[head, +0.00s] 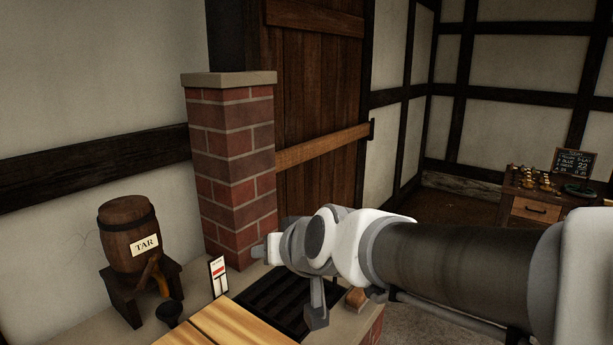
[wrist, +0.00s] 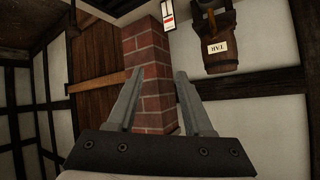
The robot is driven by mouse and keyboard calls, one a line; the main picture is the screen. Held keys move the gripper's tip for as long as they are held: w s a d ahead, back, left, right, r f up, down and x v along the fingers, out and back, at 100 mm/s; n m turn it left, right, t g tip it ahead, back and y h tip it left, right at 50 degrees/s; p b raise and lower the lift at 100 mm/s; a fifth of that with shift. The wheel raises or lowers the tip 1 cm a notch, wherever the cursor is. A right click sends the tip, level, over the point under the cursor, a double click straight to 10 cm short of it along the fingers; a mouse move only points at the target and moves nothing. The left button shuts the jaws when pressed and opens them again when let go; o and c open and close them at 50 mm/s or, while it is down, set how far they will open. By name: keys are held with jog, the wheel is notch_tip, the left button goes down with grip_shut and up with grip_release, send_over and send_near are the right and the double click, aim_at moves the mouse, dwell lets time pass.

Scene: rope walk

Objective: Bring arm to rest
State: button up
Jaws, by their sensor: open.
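My arm (head: 450,268) reaches in from the right of the head view, nearly level across the picture, its far end over a dark grate in front of the brick pillar (head: 230,160). The wrist view is upside down. There my gripper (wrist: 160,74) shows two grey fingers spread apart, with nothing between them. They point toward the brick pillar, which shows behind and between them. In the head view the fingers are hard to make out against the wrist.
A tar barrel (head: 128,235) stands on a wooden stand at left. A small red-and-white gauge card (head: 218,277) stands by the dark grate (head: 275,300). A wooden board (head: 225,325) lies in front. A desk (head: 535,208) with small brass items and a chalkboard (head: 573,163) is far right.

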jog(key=s+d+f+m+g+h+p, duration=0.2)
jog(key=s+d+f+m+g+h, duration=0.1)
jog(key=s+d, duration=1.4)
jog(key=shift+s+d+f+g+h, duration=0.2)
jog(key=shift+d+g+h, duration=0.4)
jog(key=shift+d+h, duration=0.5)
jog(key=shift+w+a, duration=0.1)
jog(key=shift+a, duration=0.05)
